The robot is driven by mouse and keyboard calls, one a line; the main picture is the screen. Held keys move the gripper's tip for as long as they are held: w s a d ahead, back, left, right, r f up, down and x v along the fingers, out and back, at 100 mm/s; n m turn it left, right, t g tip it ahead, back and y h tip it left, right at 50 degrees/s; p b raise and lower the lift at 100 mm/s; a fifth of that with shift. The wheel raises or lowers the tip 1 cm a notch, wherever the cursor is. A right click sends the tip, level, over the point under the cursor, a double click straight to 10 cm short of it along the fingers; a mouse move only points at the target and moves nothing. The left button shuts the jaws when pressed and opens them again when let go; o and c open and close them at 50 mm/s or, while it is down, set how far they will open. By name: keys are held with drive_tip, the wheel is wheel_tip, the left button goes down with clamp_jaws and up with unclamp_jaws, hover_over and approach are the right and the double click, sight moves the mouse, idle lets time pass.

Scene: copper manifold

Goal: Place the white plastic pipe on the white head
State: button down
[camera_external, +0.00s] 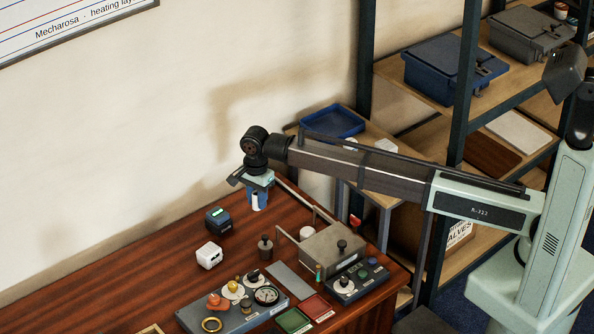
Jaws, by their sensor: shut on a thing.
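My gripper (258,201) hangs above the back part of the wooden table, pointing down, shut on a small white upright piece that looks like the white plastic pipe (255,199). Much of the pipe is hidden by the fingers, and it appears to be clear of the table. I cannot tell for sure which thing is the white head. A white block (209,255) with dark marks stands on the table, lower left of the gripper.
A grey panel (235,313) with knobs and a gauge, a metal box (332,248), a button box (358,281), and green and red pads fill the front right. The table's left is largely clear.

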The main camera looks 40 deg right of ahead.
drive_tip(key=s+a+r+n, duration=0.1)
drive_tip(key=a+r, duration=0.1)
drive_tip(key=a, duration=0.4)
drive_tip(key=s+a+r+n, duration=0.1)
drive_tip(key=s+a, duration=0.1)
drive_tip(key=a, duration=0.5)
hover_over(210, 248)
drive_tip(key=shift+m, duration=0.4)
drive_tip(key=shift+s+f, duration=0.1)
drive_tip(key=shift+f, duration=3.85)
drive_tip(key=shift+f, duration=0.15)
drive_tip(key=c, duration=0.9)
unclamp_jaws()
wheel_tip(210, 248, up, 12)
drive_tip(key=shift+a+r, duration=0.1)
drive_tip(key=shift+r, duration=0.1)
drive_tip(key=shift+o, duration=0.5)
